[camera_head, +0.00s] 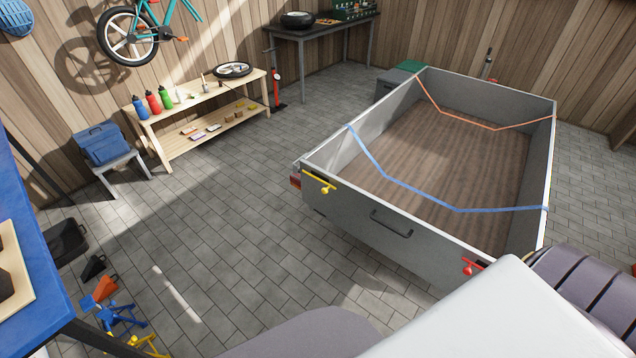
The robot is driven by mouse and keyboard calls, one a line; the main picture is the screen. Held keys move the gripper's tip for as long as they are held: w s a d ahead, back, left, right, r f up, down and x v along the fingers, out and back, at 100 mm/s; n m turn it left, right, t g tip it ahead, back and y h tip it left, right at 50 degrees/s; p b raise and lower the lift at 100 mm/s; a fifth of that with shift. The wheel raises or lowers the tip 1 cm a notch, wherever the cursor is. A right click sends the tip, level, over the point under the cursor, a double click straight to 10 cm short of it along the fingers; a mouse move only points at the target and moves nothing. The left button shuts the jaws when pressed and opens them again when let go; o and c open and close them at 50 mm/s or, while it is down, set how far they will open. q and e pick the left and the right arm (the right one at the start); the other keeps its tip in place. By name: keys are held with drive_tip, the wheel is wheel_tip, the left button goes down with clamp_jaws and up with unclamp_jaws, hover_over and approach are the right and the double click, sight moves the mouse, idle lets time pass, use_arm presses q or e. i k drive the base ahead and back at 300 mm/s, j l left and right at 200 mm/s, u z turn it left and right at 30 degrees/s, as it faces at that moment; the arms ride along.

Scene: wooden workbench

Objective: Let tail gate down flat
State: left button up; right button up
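The grey trailer (545,150) stands in the middle right with its tail gate (350,215) facing me. The tail gate is upright and closes off the near end of the trailer bed. A black handle (391,223) sits on its outer face. A yellow latch (321,183) is at the gate's left end, and a red latch (471,267) is at its right end. My own white and grey body parts fill the bottom right and cover the lower right of the gate. Neither of my grippers shows.
A blue strap (400,187) and an orange strap (480,124) cross the trailer bed. A blue workbench (25,245) stands at the left, with jack stands (118,316) on the floor beside it. A wooden shelf bench (205,115) is by the wall. The paved floor before the gate is clear.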

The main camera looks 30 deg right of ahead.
sight(435, 253)
drive_tip(key=z, duration=1.65)
